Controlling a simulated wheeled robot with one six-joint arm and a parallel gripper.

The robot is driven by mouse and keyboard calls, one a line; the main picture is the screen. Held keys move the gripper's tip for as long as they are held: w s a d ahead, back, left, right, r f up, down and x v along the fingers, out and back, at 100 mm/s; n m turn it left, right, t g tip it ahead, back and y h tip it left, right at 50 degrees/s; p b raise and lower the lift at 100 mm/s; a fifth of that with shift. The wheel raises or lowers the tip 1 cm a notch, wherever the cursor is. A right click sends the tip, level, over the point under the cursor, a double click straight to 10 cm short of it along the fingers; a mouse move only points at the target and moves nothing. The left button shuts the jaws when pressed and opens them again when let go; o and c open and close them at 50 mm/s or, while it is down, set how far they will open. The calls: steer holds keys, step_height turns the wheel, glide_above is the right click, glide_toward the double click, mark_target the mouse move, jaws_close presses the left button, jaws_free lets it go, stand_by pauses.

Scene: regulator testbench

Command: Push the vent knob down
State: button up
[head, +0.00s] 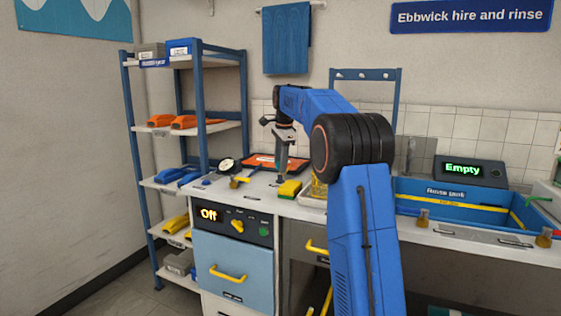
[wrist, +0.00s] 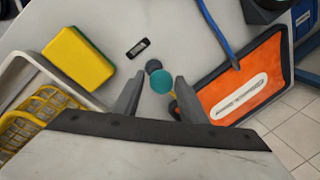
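A round teal knob (wrist: 161,82), which looks like the vent knob, shows in the wrist view with a small dark grey round part (wrist: 153,66) beside it. My gripper (wrist: 161,76) is open, with one finger on each side of the teal knob and visible gaps to both. I cannot tell how high the fingertips are above it. In the head view my gripper (head: 281,172) points down over the worktop, behind the sponge. The knob cannot be made out there.
A yellow-green sponge (wrist: 77,59) lies left of the gripper in the wrist view, near a white tray (wrist: 30,68) with a yellow basket (wrist: 38,112). An orange dark-rimmed case (wrist: 238,82) is close on the right. A gauge (head: 228,165) lies farther left on the worktop.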

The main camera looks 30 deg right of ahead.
steer(key=shift+o, duration=0.4)
steer(key=v, duration=1.7)
steer(key=shift+r, duration=0.2)
steer(key=shift+s+a, duration=0.1)
